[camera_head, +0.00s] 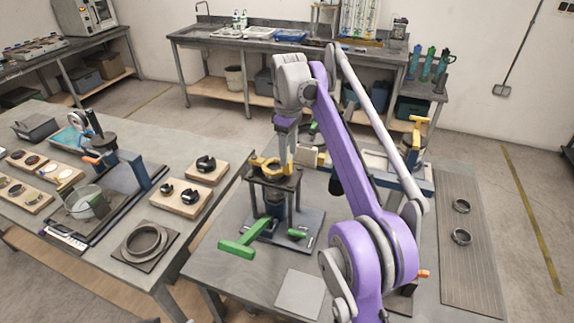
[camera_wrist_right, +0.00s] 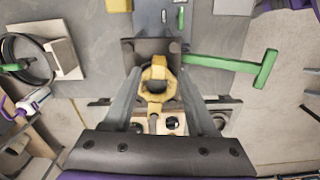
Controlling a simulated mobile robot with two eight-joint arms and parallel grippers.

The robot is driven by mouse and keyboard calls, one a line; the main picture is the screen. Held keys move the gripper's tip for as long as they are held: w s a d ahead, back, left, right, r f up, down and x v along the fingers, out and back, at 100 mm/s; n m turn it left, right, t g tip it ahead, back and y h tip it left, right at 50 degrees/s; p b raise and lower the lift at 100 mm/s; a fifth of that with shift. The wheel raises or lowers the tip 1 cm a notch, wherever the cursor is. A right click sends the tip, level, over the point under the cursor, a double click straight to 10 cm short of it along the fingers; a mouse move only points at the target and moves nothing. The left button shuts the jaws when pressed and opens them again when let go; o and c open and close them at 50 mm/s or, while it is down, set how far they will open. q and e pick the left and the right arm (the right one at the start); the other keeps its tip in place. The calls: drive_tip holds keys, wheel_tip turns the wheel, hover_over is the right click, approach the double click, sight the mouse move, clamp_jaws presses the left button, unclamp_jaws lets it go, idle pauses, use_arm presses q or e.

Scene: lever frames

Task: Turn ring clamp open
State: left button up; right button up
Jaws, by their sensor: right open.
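The yellow ring clamp (camera_head: 259,163) sits on top of a small dark stand (camera_head: 272,180) on the near workbench. In the right wrist view the clamp (camera_wrist_right: 147,76) lies near the middle, its short yellow tab pointing toward the palm. My right gripper (camera_head: 284,157) reaches down from above to the clamp. Its open fingers (camera_wrist_right: 159,78) show on either side of the ring in the right wrist view, with gaps visible. I cannot tell whether a fingertip touches it. My left gripper is not in view.
A green T-handle (camera_head: 238,249) sticks out from the stand's lower part toward the front left. A yellow-topped fixture (camera_head: 416,130) stands behind my right arm. A neighbouring table at left holds wooden blocks (camera_head: 181,198) and a large ring (camera_head: 145,242). A bare plate (camera_head: 300,293) lies in front.

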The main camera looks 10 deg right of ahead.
wheel_tip(320, 180, down, 3)
drive_tip(key=shift+a+r+b, duration=0.1)
drive_tip(key=shift+b, duration=0.25)
drive_tip(key=shift+w, duration=0.15)
clamp_jaws()
idle(1.1)
